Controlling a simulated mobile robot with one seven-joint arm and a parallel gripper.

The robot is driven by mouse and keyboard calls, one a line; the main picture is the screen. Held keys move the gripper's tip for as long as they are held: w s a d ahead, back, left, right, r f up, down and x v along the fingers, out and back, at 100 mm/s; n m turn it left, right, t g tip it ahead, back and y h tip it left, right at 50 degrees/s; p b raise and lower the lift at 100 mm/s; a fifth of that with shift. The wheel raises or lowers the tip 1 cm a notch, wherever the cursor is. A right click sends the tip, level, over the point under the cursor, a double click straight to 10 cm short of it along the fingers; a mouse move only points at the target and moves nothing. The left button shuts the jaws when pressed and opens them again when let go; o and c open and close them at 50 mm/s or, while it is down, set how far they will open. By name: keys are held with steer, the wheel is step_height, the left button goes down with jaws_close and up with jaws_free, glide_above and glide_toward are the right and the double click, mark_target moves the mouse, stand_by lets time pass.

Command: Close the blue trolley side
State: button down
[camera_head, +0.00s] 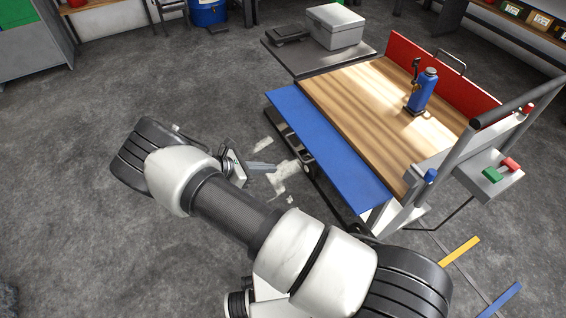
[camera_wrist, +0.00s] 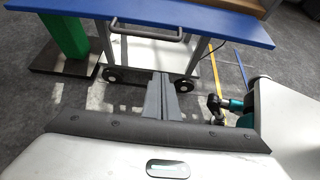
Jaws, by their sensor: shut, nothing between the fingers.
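The blue trolley side (camera_head: 325,145) is a long flat panel along the left long edge of the wooden trolley deck (camera_head: 385,110). It is folded out and down from the deck, sloping away from it. In the wrist view the blue side (camera_wrist: 170,17) crosses the top of the picture, beyond and above my fingertips. My gripper (camera_head: 272,167) is shut and empty, left of the blue side and apart from it. In the wrist view my gripper (camera_wrist: 162,78) points toward the trolley's lower frame and wheels. A red side (camera_head: 440,75) stands upright on the opposite edge.
A blue bottle jack (camera_head: 423,90) stands on the deck. A grey box (camera_head: 335,27) sits on a dark surface behind the trolley. A post with a control box (camera_head: 490,173) is at the right end. A green post (camera_wrist: 66,35) stands beyond the trolley. Floor to the left is open.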

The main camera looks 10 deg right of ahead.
steer(key=b+x, duration=0.2)
steer(key=x, duration=0.8)
steer(key=shift+w+d+r, duration=0.1)
steer(key=shift+d+r, duration=0.05)
steer(key=shift+r, duration=0.9)
steer(key=shift+d+r, duration=0.15)
steer(key=shift+r, duration=0.9)
